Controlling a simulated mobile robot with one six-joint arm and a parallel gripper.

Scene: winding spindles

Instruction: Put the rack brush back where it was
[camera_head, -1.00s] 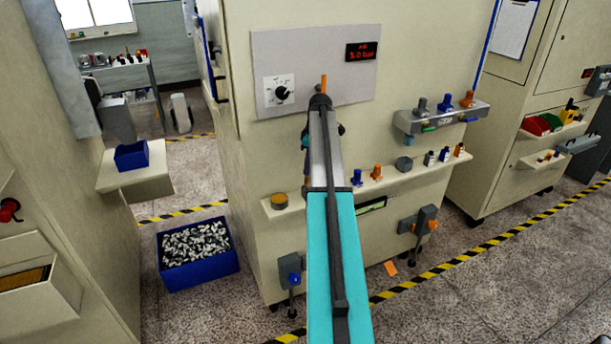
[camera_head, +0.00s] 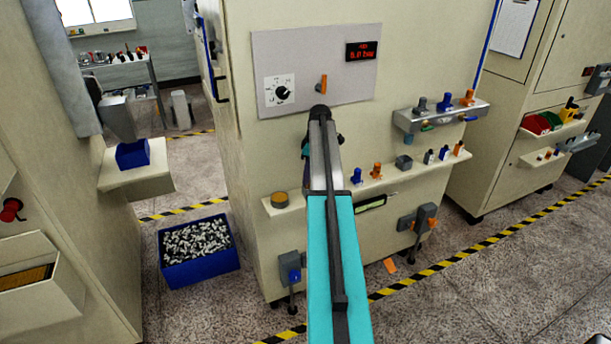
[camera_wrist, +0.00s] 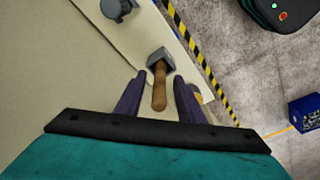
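A brush-like tool with a brown wooden handle (camera_wrist: 160,92) and a grey block head (camera_wrist: 160,58) shows in the wrist view, which I take to be the rack brush. Its handle lies between the two fingers of my gripper (camera_wrist: 162,78), with a visible gap on each side. The fingers are open and do not appear to touch the handle. In the head view my gripper (camera_head: 306,148) is mostly hidden behind my arm, in front of the cream machine and above its ledge (camera_head: 330,192). Whether the brush stands on the ledge cannot be told.
The ledge carries a yellow tin (camera_head: 279,200), blue (camera_head: 356,176) and orange (camera_head: 376,170) fittings and a grey block (camera_head: 403,162). A grey rack (camera_head: 440,117) is mounted above right. A blue crate (camera_head: 200,275) stands on the floor. Open floor lies at lower right.

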